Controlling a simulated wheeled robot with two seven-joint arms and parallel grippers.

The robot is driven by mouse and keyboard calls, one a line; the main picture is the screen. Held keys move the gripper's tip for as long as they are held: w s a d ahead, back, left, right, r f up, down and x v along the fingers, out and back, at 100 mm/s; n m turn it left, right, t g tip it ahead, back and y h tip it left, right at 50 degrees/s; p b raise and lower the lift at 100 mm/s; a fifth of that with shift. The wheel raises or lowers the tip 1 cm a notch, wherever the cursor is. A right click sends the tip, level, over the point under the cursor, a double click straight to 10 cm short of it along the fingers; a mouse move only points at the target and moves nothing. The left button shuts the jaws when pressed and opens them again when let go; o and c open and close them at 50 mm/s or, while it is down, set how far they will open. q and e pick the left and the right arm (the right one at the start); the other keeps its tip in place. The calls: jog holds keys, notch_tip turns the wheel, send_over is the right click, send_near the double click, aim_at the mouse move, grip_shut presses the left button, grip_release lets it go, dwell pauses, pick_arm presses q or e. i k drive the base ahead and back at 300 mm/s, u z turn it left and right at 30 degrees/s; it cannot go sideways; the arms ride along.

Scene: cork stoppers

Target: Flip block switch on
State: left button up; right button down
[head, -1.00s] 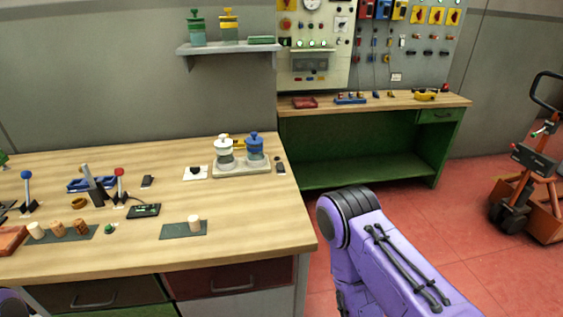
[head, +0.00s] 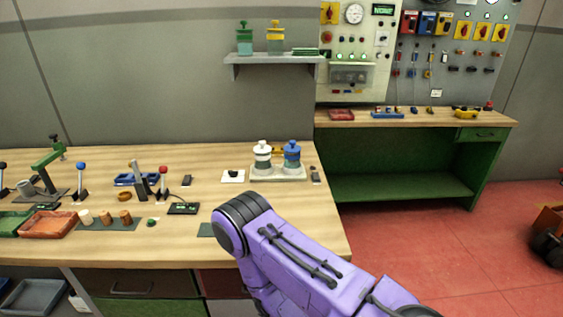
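I cannot tell for sure which thing is the block switch. A white plate with a black knob (head: 233,176) lies on the wooden workbench (head: 90,165), left of the base with the white and blue jars. A small dark block (head: 187,181) lies further left, and another dark block (head: 315,175) lies right of the jars. Their on or off state is too small to read. My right arm reaches in from the lower right over the bench's front edge; its gripper does not show. My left gripper is out of view.
Two lidded jars, white (head: 262,155) and blue (head: 291,156), stand on a pale base (head: 278,176). Levers with red (head: 163,170) and blue (head: 80,167) knobs, corks (head: 105,217) on a mat and a red tray (head: 48,224) lie left. A wall panel (head: 352,50) stands behind.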

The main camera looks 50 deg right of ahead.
aim_at(316, 174)
jog(key=k, duration=0.6)
jog(key=z, duration=1.05)
jog(key=i, duration=0.2)
